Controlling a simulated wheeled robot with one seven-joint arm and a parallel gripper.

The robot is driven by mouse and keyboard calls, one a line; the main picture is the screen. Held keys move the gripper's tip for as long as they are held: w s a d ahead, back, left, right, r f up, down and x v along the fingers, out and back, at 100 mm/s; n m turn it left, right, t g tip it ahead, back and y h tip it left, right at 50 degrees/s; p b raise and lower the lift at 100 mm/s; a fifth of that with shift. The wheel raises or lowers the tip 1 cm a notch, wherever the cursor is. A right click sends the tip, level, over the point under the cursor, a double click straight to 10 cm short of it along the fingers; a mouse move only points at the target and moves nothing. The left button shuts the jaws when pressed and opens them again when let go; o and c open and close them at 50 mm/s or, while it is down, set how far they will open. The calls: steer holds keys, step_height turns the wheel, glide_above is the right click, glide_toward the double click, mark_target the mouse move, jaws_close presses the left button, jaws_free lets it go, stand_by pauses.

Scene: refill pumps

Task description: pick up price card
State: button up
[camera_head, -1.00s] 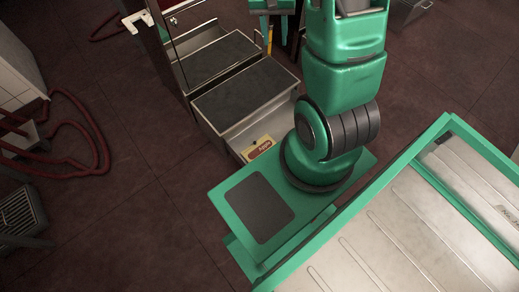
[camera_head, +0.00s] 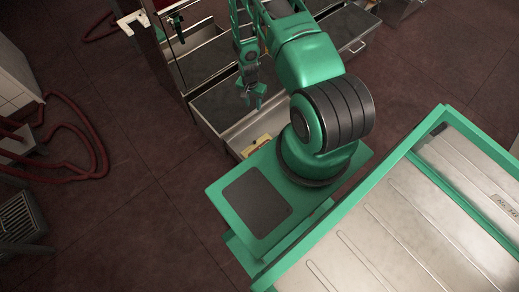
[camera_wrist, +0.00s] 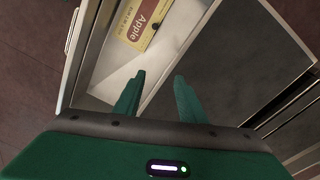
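The price card (camera_wrist: 141,22) is yellow and cream with a red band reading "Apple". It lies in the pale front part of an open drawer (camera_wrist: 108,84). In the head view the card (camera_head: 257,145) shows only in part, near my arm's base. My gripper (camera_head: 252,97) hangs over the drawer, pointing down. In the wrist view the two green fingers of my gripper (camera_wrist: 160,80) are spread apart with nothing between them. The card is beyond the fingertips, toward the top of that view, and not touched.
The metal cabinet's drawer walls (camera_head: 206,124) surround the card. A dark panel (camera_wrist: 225,75) covers the rear part of the drawer. A red hose (camera_head: 85,125) lies on the floor at left. A ribbed metal top with a green frame (camera_head: 400,225) stands at lower right.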

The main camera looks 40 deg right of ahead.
steer(key=s+a+f+m, duration=0.1)
steer(key=s+a+f, duration=0.15)
steer(key=f, duration=0.45)
steer(key=s+a+f+m, duration=0.1)
steer(key=s+a+f, duration=0.15)
steer(key=f, duration=0.45)
glide_above(254, 142)
steer(key=shift+y, duration=0.3)
step_height(254, 142, down, 5)
steer(key=shift+w+d+r, duration=0.1)
steer(key=shift+w, duration=0.05)
steer(key=shift+f, duration=3)
jaws_close()
